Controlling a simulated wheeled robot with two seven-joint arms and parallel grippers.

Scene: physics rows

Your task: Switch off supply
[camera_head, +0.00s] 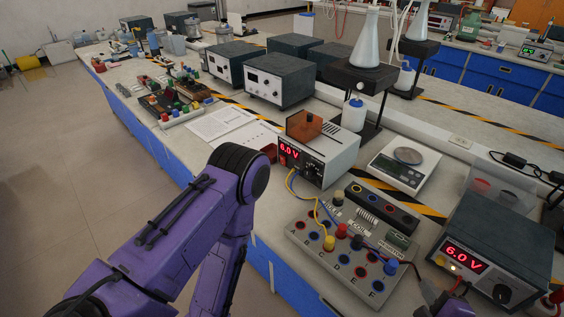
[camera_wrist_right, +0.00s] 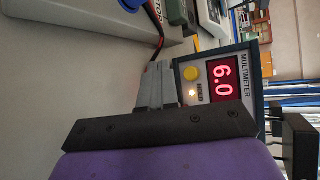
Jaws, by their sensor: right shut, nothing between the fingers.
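A white-cased supply unit (camera_head: 335,150) with a dark front, red 6.0 V display and small controls stands mid-bench in the head view. A dark box (camera_head: 500,240) at the lower right also shows 6.0 V. The right wrist view shows its front, labelled MULTIMETER (camera_wrist_right: 220,82), with a yellow button (camera_wrist_right: 191,73) and a lit lamp below it. My right gripper (camera_head: 428,290) is at the bottom edge of the head view, in front of this box. In the wrist view its fingers (camera_wrist_right: 156,84) are shut and empty, beside the panel; contact is unclear. My left gripper is out of view.
A grey circuit board (camera_head: 315,262) with several coloured terminals and wires lies between the two display units. A scale (camera_head: 404,165) stands behind it. A stand with a flask (camera_head: 370,40) rises farther back.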

